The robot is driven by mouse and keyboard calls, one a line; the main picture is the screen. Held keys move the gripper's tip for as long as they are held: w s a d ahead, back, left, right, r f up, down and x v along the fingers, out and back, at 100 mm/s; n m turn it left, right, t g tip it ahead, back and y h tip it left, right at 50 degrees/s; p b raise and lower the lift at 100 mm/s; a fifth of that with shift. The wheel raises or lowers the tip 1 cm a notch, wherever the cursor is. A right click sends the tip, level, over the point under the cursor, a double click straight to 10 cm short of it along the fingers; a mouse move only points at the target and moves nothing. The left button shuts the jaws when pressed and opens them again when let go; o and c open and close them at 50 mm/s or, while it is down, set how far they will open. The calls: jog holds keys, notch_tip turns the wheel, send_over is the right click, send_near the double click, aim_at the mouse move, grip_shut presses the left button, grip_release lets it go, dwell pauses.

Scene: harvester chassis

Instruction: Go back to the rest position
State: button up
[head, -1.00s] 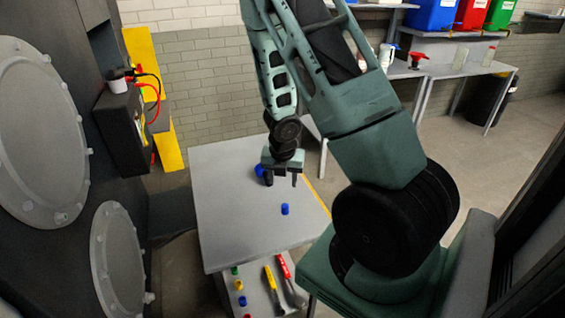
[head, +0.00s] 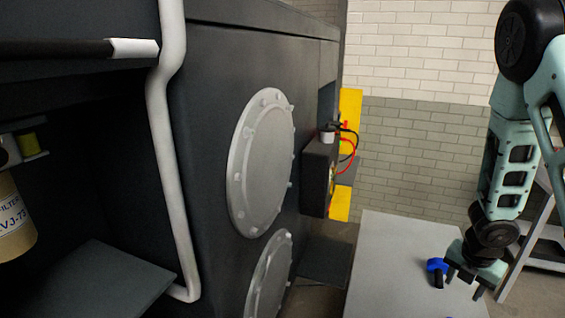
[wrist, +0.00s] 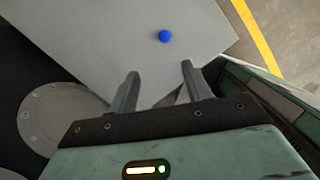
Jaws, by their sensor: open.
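My gripper (head: 463,284) is at the right of the head view, above the grey table (head: 390,255). Its two fingers stand apart with nothing between them, as the wrist view (wrist: 160,70) also shows. In the wrist view a small round blue piece (wrist: 165,36) lies on the grey surface, beyond the fingertips and clear of them. In the head view a blue object (head: 436,264) shows close beside the gripper, partly hidden by it; I cannot tell whether they touch.
The dark chassis with round bolted covers (head: 262,165) fills the left and middle. A black box (head: 319,178) with red and black cables sits on its side, by a yellow panel (head: 341,203). A white pipe (head: 168,150) and a filter canister (head: 14,220) are at left.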

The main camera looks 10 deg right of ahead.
jog(key=w+a+r+m+t, duration=0.1)
jog(key=a+r+m, duration=0.2)
jog(key=a, duration=0.3)
jog(key=w+a+r+m+b, duration=0.1)
jog(key=a+r+m, duration=0.15)
jog(key=a, duration=0.45)
jog(key=w+a+r+m+t, duration=0.1)
jog(key=a+r+m, duration=0.25)
jog(key=a, duration=0.25)
jog(key=s+a+r+m+g+y, duration=0.1)
jog(key=s+a+r+m, duration=0.2)
jog(key=s+a, duration=0.6)
jog(key=s+a+r+m+g+y+b, duration=0.1)
jog(key=s+a+r+m+g, duration=0.1)
jog(key=s+a, duration=0.7)
jog(key=shift+s+r+m, duration=0.6)
jog(key=shift+r+m, duration=0.2)
jog(key=shift+r, duration=0.05)
jog(key=shift+w, duration=0.1)
